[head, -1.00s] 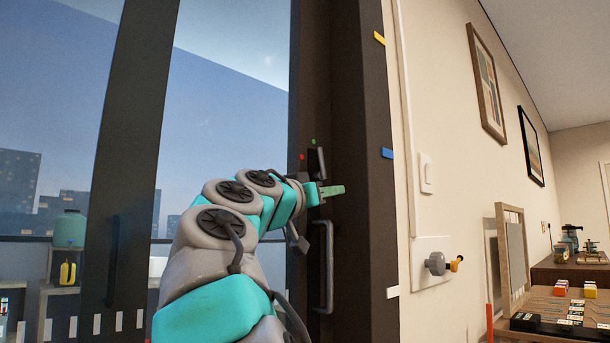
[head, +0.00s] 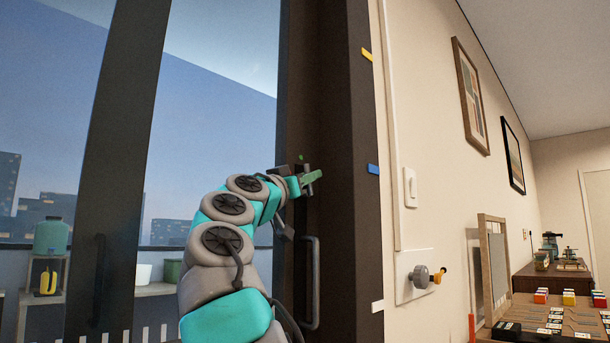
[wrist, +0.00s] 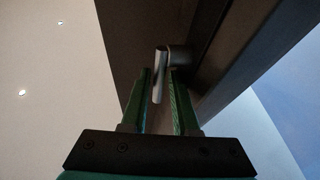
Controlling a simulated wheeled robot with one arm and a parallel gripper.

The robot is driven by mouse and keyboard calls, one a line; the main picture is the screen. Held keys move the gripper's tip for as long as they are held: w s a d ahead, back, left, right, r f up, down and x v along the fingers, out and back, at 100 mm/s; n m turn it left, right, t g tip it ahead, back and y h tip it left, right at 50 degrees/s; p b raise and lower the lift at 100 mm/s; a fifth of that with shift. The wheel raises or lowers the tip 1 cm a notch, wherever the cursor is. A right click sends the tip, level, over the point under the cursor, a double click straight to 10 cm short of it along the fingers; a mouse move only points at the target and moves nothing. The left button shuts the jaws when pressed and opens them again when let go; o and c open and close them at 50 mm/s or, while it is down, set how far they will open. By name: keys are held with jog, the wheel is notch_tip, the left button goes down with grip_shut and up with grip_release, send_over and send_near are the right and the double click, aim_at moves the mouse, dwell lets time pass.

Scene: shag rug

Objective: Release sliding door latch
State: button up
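The latch on the sliding door's dark frame shows in the wrist view as a grey metal lever (wrist: 158,72) on a round pivot. My gripper (wrist: 160,95) has its two green fingers apart, one on each side of the lever's lower end. I cannot tell whether either finger touches it. In the head view my gripper (head: 311,180) is at the dark door edge, and it mostly hides the latch. A green dot (head: 301,157) shows just above it. The sliding door (head: 305,90) has a long vertical handle (head: 314,285) below my gripper.
A cream wall to the right carries a light switch (head: 410,187) and a plate with a grey knob (head: 419,276). Yellow and blue tags (head: 373,169) stick out from the frame edge. A wooden panel and a table with coloured blocks stand further right.

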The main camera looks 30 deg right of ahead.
jog(key=shift+w+d+r, duration=0.1)
jog(key=shift+d+r, duration=0.15)
grip_shut()
dwell(0.3)
